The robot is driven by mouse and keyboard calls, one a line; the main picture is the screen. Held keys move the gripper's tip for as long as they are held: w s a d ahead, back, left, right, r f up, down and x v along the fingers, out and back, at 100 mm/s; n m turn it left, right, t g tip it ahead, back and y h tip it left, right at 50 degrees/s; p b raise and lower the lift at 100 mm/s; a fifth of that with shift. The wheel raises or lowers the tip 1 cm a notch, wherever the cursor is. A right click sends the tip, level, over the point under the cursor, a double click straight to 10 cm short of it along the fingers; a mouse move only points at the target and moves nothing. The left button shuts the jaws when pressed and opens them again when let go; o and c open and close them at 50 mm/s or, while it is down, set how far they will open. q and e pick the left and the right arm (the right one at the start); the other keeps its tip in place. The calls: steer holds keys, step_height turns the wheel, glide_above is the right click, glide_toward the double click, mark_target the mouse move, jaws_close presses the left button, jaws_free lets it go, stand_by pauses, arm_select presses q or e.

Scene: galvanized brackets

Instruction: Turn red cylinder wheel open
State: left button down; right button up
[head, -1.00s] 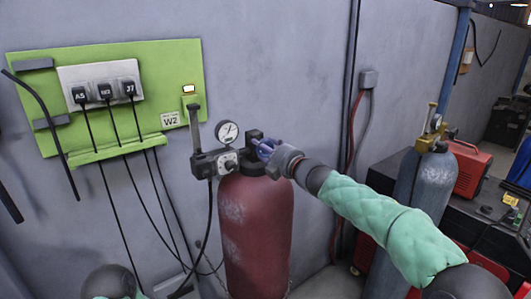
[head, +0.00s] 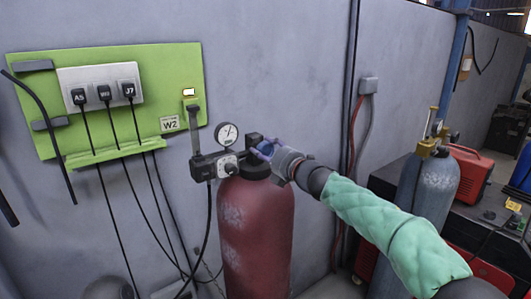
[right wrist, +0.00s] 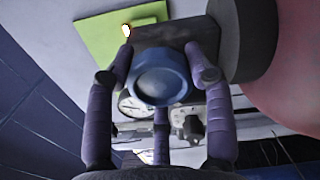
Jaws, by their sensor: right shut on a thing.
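The red cylinder (head: 255,232) stands upright against the grey wall. Its dark valve and regulator (head: 222,165) sit on top, with a round white gauge (head: 226,135). My right gripper (head: 266,149) is at the valve, its purple fingers shut around the blue wheel. In the right wrist view the blue wheel (right wrist: 161,78) sits between the fingers of the right gripper (right wrist: 160,85), in front of the dark valve block. In the head view the fingers mostly hide the wheel. My left gripper is not in view.
A green board (head: 118,100) with plugs and hanging cables is on the wall at left. A grey-blue cylinder (head: 427,190) with a brass valve stands at right, beside a dark bench with a red machine (head: 470,170).

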steer(key=shift+f, duration=0.1)
steer(key=o, duration=1.2)
steer(key=shift+a, duration=0.1)
steer(key=shift+s+d, duration=0.45)
steer(key=v, duration=1)
steer(key=shift+s+d, duration=0.15)
steer(key=shift+s, duration=0.2)
